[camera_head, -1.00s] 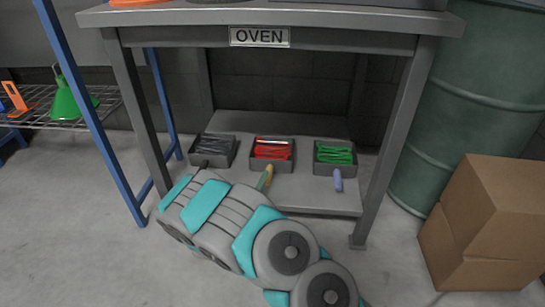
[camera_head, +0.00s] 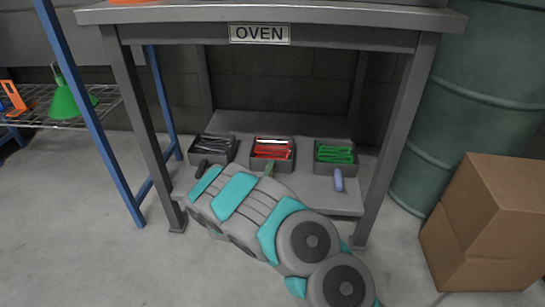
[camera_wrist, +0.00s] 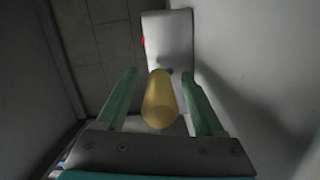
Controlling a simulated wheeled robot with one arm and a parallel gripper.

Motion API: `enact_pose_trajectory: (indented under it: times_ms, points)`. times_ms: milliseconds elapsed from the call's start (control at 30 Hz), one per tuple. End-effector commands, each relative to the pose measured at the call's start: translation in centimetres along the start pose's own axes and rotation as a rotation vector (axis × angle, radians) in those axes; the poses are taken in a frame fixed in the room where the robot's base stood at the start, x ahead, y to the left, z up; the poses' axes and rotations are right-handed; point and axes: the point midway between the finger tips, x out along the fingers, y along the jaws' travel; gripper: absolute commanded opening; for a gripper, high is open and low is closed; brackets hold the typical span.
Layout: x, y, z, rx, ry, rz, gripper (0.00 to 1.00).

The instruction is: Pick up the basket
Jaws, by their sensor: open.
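Three small dark baskets stand in a row on the lower shelf in the head view. The left basket (camera_head: 213,149) holds dark items, the middle basket (camera_head: 272,154) red ones, the right basket (camera_head: 335,158) green ones. Each has a short handle toward me. In the wrist view, a yellow handle (camera_wrist: 160,100) lies between the two green fingers of my gripper (camera_wrist: 158,76), with gaps on both sides. My gripper is open. A grey surface with a red spot (camera_wrist: 143,41) shows beyond the handle, probably the middle basket. In the head view my arm mostly hides my gripper.
The oven table (camera_head: 260,35) stands over the lower shelf (camera_head: 318,194), its legs on both sides. A blue rack post (camera_head: 95,120) is at left. Cardboard boxes (camera_head: 485,215) and a green barrel (camera_head: 480,100) are at right. The floor in front is clear.

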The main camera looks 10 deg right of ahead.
Motion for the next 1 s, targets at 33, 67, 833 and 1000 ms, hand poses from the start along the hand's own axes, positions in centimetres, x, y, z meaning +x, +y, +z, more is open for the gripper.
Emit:
enact_pose_trajectory:
  times_ms: [33, 67, 833, 1000]
  points:
    - [-0.01, 0.01, 0.01, 0.0, 0.0, 0.0, 0.69]
    - [-0.01, 0.01, 0.01, 0.0, 0.0, 0.0, 0.69]
    - [-0.03, -0.02, 0.06, 0.0, -0.001, -0.001, 0.0]
    - [-0.03, -0.03, 0.06, 0.0, -0.001, -0.001, 0.0]
